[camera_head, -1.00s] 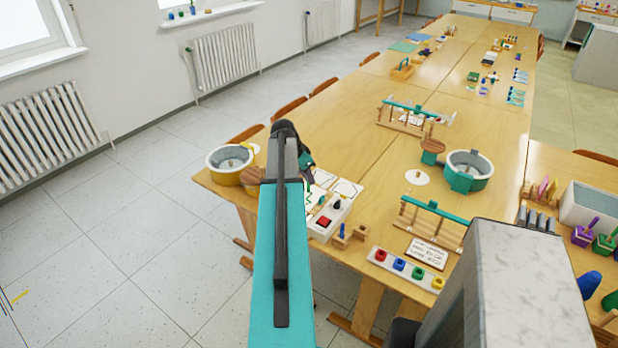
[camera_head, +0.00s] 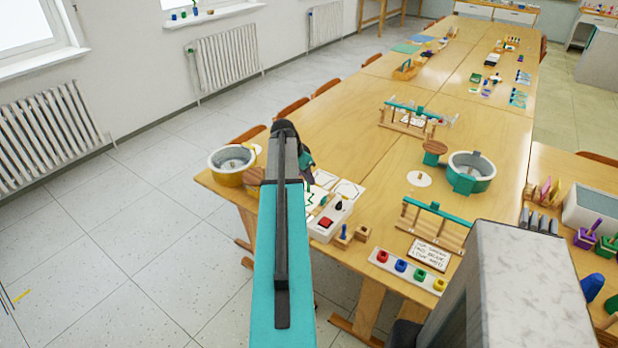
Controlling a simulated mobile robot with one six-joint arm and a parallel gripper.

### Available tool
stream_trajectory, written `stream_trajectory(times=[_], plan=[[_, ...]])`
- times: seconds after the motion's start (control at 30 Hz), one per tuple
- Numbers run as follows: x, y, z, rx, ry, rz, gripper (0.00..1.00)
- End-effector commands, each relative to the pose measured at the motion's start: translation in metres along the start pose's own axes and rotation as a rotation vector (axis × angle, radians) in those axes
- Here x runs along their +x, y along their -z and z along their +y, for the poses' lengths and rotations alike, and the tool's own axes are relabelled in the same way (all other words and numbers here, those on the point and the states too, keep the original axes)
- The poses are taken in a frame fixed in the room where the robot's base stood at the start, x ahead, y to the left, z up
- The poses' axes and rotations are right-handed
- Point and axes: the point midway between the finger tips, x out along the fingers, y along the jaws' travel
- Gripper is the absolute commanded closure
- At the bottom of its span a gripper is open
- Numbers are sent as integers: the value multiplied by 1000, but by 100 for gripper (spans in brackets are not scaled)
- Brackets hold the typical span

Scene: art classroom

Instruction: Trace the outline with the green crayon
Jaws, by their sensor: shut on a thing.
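White sheets with dark outlines (camera_head: 348,189) lie near the left end of the table. On the sheet nearest my arm, green marks (camera_head: 313,197) show; my arm covers part of this sheet. My gripper (camera_head: 307,177) is low over the sheets, just right of my arm's dark end. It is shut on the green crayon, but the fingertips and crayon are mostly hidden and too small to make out.
Small wooden blocks (camera_head: 361,232) and a strip of coloured pots (camera_head: 401,266) are near the front edge. Bare tabletop (camera_head: 370,150) lies behind the sheets.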

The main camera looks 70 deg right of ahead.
Motion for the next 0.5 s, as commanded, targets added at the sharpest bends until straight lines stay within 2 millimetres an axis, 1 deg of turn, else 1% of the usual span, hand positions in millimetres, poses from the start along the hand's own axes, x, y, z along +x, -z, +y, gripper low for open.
stream_trajectory(times=[0.23,0.5], plan=[[-1,-2,-5,0,1,-1,100],[-2,-2,-6,0,0,0,100]])
